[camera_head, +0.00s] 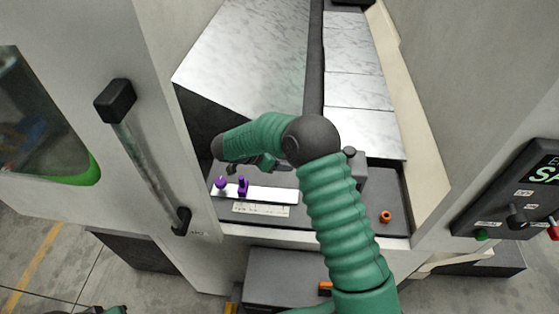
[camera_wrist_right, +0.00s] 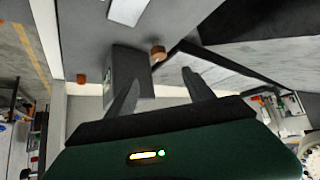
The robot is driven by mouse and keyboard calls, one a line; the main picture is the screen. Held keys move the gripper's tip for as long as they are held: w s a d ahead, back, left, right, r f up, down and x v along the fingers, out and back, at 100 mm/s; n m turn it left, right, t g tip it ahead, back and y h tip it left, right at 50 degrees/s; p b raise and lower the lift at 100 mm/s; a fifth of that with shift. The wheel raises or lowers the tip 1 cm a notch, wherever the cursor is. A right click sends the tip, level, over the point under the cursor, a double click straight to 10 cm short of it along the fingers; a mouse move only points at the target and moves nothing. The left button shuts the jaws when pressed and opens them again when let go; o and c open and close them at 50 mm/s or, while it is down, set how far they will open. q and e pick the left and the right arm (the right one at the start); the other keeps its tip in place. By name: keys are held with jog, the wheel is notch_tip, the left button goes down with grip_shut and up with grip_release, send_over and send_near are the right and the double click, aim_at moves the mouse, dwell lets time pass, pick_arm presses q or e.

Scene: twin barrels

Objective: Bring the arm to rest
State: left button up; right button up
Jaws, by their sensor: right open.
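My right arm (camera_head: 335,215) has a green ribbed sleeve and comes in from the bottom right in the head view. It bends left at a dark joint over the machine's bed. My right gripper (camera_head: 265,165) is small and partly hidden under the arm there, close above and behind a white plate (camera_head: 270,194). In the right wrist view my right gripper (camera_wrist_right: 162,90) shows two dark fingers spread apart with nothing held between them. A grey block (camera_wrist_right: 130,65) shows beyond the fingers. My left gripper is not visible; only a bit of green shows at the bottom left edge.
Two purple pieces (camera_head: 243,187) stand on the plate. An orange knob (camera_head: 386,216) sits at the bed's right. A door with a bar handle (camera_head: 145,157) stands left, and a control panel (camera_head: 513,195) stands right. Marbled panels (camera_head: 358,90) lie behind the arm.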

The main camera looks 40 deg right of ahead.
jog(key=shift+d, duration=0.15)
jog(key=w+a+r+n+t+y+b, duration=0.2)
jog(key=w+a+r+n+t+b, duration=0.2)
jog(key=w+a+n+t, duration=0.4)
jog(key=s+a+f+n+t+y+b, duration=0.1)
jog(key=s+a+f+n+y+b, duration=0.2)
jog(key=s+a+y, duration=0.4)
jog(key=s+a+f+n+g+b, duration=0.1)
jog(key=s+f+n+g, duration=0.2)
jog(key=s, duration=0.8)
jog(key=s+a+f+n+g+b, duration=0.1)
jog(key=s+f+n+g, duration=0.2)
jog(key=s, duration=0.9)
notch_tip(320, 180, down, 2)
jog(key=shift+a+f+g+b, duration=0.1)
jog(key=shift+a+g+b, duration=0.05)
jog(key=shift+g+b, duration=0.25)
jog(key=shift+a, duration=0.1)
